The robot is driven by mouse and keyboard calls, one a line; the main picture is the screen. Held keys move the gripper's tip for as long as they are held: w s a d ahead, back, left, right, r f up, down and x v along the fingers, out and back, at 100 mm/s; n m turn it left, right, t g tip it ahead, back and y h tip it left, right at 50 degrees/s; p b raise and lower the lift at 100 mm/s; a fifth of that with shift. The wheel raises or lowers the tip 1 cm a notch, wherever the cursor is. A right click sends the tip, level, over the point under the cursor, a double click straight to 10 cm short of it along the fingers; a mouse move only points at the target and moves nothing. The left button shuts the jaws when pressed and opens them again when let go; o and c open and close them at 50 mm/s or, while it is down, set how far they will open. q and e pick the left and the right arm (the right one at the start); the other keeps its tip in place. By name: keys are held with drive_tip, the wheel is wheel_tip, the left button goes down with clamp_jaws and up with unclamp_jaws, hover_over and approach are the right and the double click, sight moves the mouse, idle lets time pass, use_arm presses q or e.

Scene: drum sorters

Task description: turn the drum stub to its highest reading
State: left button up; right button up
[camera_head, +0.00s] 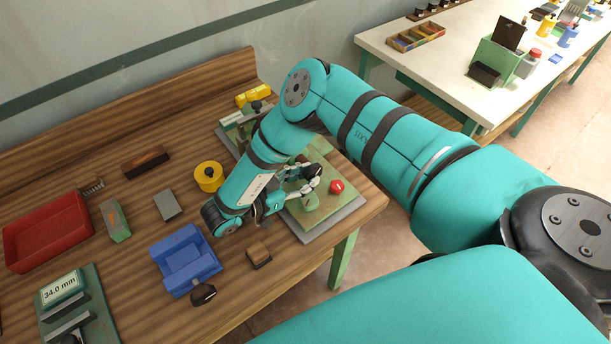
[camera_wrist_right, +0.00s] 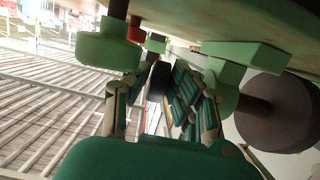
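My right gripper (camera_head: 304,177) is over the green fixture (camera_head: 325,176) on a grey base plate (camera_head: 344,224). Its fingers are apart, with a dark rounded part (camera_head: 313,170) at them. The right wrist view shows the fingers (camera_wrist_right: 165,100) on either side of a dark disc edge (camera_wrist_right: 156,80); contact cannot be told. A pale green round part (camera_head: 309,203) and a red knob (camera_head: 337,186) stand beside the fingers. Which part is the drum stub is unclear. A readout (camera_head: 62,287) on a green stand shows 34.0 mm. My left gripper is not in view.
A blue holder (camera_head: 186,262), a brown block (camera_head: 259,254), a yellow cylinder (camera_head: 209,176) and a red tray (camera_head: 46,231) are on the wooden bench. Several small blocks lie around them. My forearm hides part of the fixture. A white table (camera_head: 454,50) stands at the back right.

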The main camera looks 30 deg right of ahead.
drive_tip(key=shift+o, duration=1.4)
drive_tip(key=shift+a, duration=0.15)
drive_tip(key=w+v, duration=0.1)
drive_tip(key=v, duration=1)
drive_tip(key=shift+s+a, duration=0.4)
drive_tip(key=shift+s, duration=0.05)
